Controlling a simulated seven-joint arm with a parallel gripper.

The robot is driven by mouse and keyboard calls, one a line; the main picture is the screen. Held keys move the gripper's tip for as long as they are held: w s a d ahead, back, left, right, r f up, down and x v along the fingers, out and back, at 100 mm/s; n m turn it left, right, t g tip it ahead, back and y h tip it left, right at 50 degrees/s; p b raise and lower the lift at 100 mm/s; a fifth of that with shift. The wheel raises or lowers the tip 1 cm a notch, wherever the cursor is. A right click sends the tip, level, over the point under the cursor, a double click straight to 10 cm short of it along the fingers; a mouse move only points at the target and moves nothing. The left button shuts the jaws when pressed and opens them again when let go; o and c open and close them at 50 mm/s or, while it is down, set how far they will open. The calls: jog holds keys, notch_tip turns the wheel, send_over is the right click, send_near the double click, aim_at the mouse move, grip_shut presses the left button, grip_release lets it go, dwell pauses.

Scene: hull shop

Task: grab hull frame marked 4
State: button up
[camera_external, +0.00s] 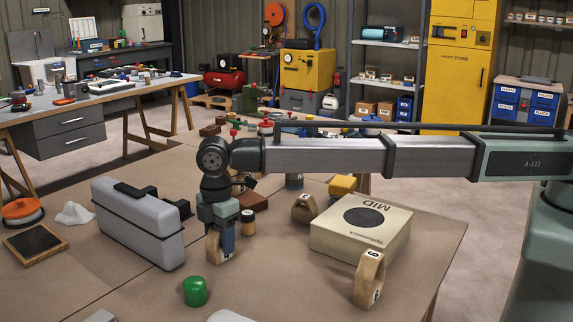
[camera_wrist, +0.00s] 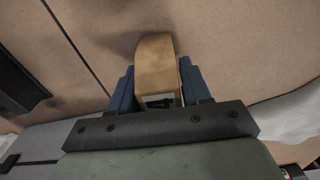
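My gripper (camera_external: 222,248) points down at the table between the grey case and the MID box. Its blue fingers lie on both sides of a tan wooden hull frame (camera_external: 212,247), with no clear gap in the wrist view (camera_wrist: 157,60). I cannot read a number on this frame. It stands on or very close to the table. A second hull frame (camera_external: 370,279), an upright arch with a mark like 6 or 9, stands at the front right. A third, darker hull frame (camera_external: 303,208) stands left of the MID box; its mark is too small to read.
A grey case (camera_external: 139,225) stands close left of my gripper. A green cylinder (camera_external: 195,291) is in front. The cream MID box (camera_external: 361,225) is to the right, with a small dark jar (camera_external: 248,224) nearby.

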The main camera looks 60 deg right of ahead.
jog(key=c, duration=0.7)
